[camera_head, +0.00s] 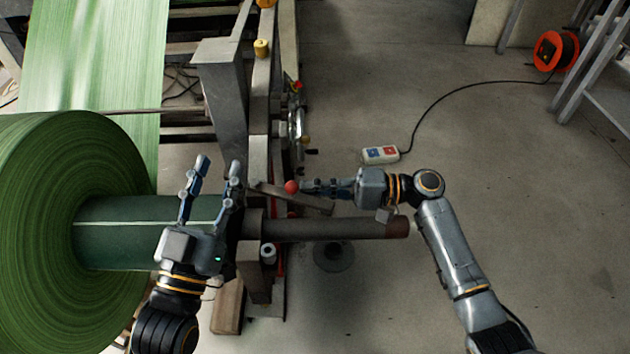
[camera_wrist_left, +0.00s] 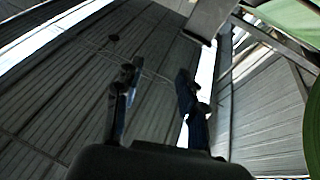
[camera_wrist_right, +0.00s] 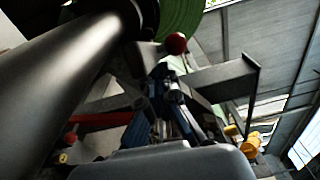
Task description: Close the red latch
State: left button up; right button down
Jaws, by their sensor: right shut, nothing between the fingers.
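A latch with a round red knob (camera_head: 291,187) and a flat grey bar (camera_head: 318,204) sits on the machine's side frame, just above the dark shaft. The red knob also shows in the right wrist view (camera_wrist_right: 176,43), just beyond the fingertips. My right gripper (camera_head: 306,187) is shut and empty, its fingertips pointing left close to the knob. I cannot tell whether they touch it. My left gripper (camera_head: 219,166) is open and empty, with its fingers apart over the green roll's core, left of the latch. The latch's hinge is partly hidden.
A dark shaft (camera_head: 340,228) sticks out right, below my right gripper. A big green roll (camera_head: 60,210) is at the left. A steel upright (camera_head: 222,85) stands behind my left gripper. A control box (camera_head: 380,154) with a cable lies on open floor at the right.

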pick_arm(q)
jog(key=shift+w+f+g, duration=0.25)
jog(key=shift+f+g, duration=0.25)
jog(key=shift+f, duration=0.3)
